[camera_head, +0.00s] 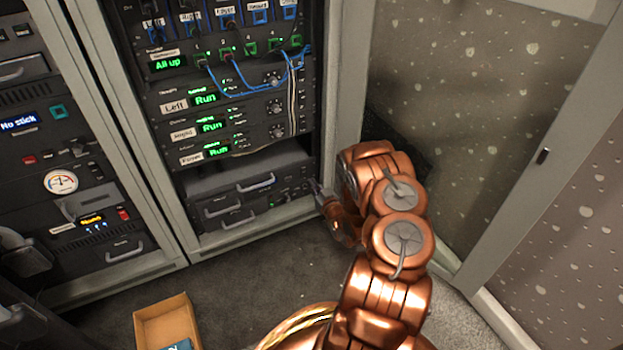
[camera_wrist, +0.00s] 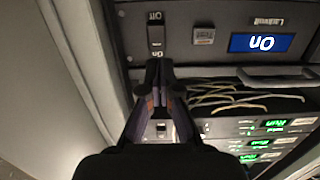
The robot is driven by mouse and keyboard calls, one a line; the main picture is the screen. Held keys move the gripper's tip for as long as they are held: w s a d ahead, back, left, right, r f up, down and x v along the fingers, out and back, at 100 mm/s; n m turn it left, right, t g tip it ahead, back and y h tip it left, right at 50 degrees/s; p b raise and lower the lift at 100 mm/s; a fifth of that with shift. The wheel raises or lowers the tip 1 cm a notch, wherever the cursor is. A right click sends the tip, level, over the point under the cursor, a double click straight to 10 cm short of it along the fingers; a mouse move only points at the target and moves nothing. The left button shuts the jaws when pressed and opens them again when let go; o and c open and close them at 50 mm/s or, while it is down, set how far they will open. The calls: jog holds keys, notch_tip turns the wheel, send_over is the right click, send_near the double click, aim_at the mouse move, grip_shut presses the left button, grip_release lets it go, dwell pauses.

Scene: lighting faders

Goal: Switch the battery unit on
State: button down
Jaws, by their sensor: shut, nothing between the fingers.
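The battery unit (camera_wrist: 215,18) is a grey panel across the top of the wrist view, which shows it upside down. It has a dark rocker switch (camera_wrist: 156,36) with a small label beside it that appears to read "Off", and a blue display (camera_wrist: 262,43) that reads "On". My gripper (camera_wrist: 160,66) is shut and empty, its fingertips right at the near end of the switch. I cannot tell whether they touch it. In the head view my gripper (camera_head: 317,188) is at the lower right of the rack, and my arm partly hides that corner.
A small square button marked "Test" (camera_wrist: 203,36) sits between the switch and the display. Drawers with handles (camera_head: 255,183) lie left of my gripper. The rack's right post (camera_head: 340,110) stands close by. An open cardboard box (camera_head: 148,325) is on the floor.

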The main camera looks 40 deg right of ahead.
jog(key=p+v, duration=0.1)
jog(key=v, duration=0.7)
jog(key=shift+s+p, duration=0.25)
jog(key=shift+p, duration=0.05)
jog(key=shift+d+r, duration=0.1)
jog(key=shift+d, duration=0.1)
